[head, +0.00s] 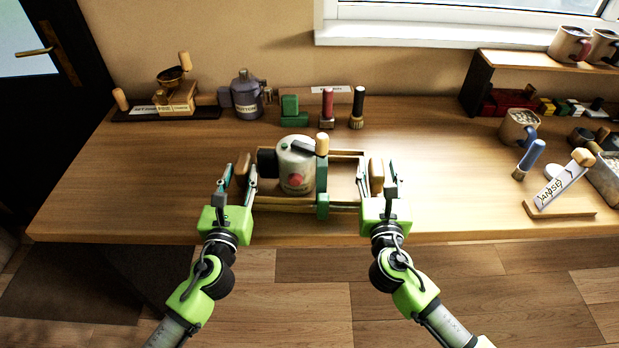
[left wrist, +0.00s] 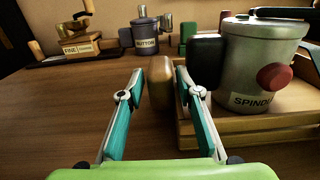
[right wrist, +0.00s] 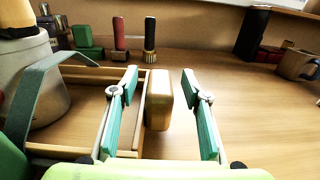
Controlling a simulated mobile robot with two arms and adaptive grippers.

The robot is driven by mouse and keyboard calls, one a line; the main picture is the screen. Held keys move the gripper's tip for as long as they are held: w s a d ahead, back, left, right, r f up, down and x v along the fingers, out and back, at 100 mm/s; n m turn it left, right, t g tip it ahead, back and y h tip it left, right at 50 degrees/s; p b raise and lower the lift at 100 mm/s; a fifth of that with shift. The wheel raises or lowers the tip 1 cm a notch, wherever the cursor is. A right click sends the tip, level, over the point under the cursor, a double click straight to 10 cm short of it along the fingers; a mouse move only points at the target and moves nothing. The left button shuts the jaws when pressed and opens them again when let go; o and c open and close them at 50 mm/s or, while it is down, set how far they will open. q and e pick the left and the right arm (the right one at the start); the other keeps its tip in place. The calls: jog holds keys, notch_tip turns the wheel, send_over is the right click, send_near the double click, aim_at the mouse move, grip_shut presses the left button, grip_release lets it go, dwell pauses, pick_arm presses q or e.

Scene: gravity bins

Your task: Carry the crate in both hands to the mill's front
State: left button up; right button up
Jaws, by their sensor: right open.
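The wooden crate (head: 285,206) sits on the table near its front edge. It holds a grey can (head: 296,172) with a red disc, labelled "SPINDL…" in the left wrist view (left wrist: 262,70). A green upright piece (head: 322,190) stands right of the can. My left gripper (head: 237,174) is open, its fingers either side of the crate's left brown handle (left wrist: 160,82). My right gripper (head: 381,176) is open, its fingers either side of the right handle (right wrist: 159,100), with gaps showing. The mill (head: 176,97), labelled "FINE", stands at the back left.
A grey "BUTTON" jug (head: 247,94), a green block (head: 291,112) and red and black-handled tools (head: 327,108) stand behind the crate. Mugs (head: 519,128), a brush (head: 530,158) and a sign (head: 560,184) are at the right. The table's left front is clear.

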pick_arm(q)
jog(key=shift+w, duration=0.45)
pick_arm(e)
jog(key=shift+w, duration=0.45)
pick_arm(q)
grip_shut()
pick_arm(e)
jog(key=c, duration=1)
grip_shut()
pick_arm(q)
jog(key=shift+r, duration=0.15)
pick_arm(e)
jog(key=shift+r, duration=0.2)
